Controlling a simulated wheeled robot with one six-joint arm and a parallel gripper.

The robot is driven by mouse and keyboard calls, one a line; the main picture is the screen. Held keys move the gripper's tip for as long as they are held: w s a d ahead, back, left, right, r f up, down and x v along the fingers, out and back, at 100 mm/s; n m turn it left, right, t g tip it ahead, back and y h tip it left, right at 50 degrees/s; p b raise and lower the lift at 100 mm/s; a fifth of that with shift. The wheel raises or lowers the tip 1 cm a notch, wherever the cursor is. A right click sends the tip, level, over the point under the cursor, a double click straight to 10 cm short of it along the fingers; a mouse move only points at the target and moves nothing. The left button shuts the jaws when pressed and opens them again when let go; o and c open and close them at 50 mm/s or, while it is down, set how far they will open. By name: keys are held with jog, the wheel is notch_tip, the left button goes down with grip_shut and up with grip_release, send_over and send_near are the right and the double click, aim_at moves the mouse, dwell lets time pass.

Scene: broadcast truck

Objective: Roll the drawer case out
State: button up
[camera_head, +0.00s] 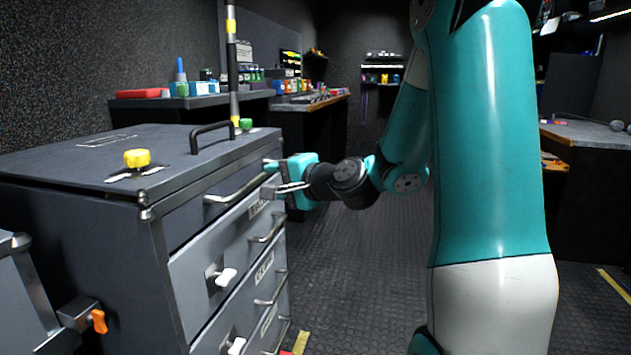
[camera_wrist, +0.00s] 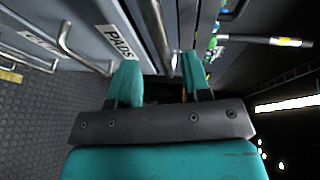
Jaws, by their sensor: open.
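The drawer case (camera_head: 110,230) is a dark grey cabinet on the left of the head view, with a yellow knob (camera_head: 137,158), a green knob (camera_head: 246,123) and a black handle (camera_head: 212,137) on top. Its lighter drawer fronts carry metal bar handles, labels and white latches (camera_head: 226,277). My gripper (camera_head: 268,178) is open at the far end of the top bar handle (camera_head: 238,189). In the wrist view the bar (camera_wrist: 157,35) runs in line with the gap between my fingers (camera_wrist: 162,75); whether they touch it cannot be told.
A grey unit (camera_head: 18,290) stands at the left edge, beside a catch with an orange lever (camera_head: 98,320). Benches (camera_head: 335,103) line the back left, and another (camera_head: 590,135) stands at right. The floor (camera_head: 345,260) between is clear.

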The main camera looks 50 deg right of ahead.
jog(key=s+d+r+b, duration=0.1)
jog(key=s+r+b, duration=0.1)
jog(key=s+b, duration=0.5)
jog(key=s, duration=0.4)
jog(key=shift+s, duration=0.3)
jog(key=shift+d+r, duration=0.1)
jog(key=shift+d, duration=0.05)
jog(key=a+f+n+g+y+p, duration=0.25)
jog(key=a+n+g, duration=0.2)
jog(key=a, duration=0.35)
jog(key=a+f+n+g+y+p, duration=0.1)
jog(key=a+f+n+g+y, duration=0.15)
jog(key=a+n, duration=0.5)
jog(key=s+a+f+n+g+h+p, duration=0.2)
jog(key=s+a+n+g+h+p, duration=0.15)
jog(key=s+a+n+g, duration=0.85)
notch_tip(320, 180, up, 38)
jog(key=s+d+m+t+y+p, duration=0.1)
jog(key=t+p, duration=0.2)
jog(key=p, duration=3.5)
jog(key=shift+f, duration=0.15)
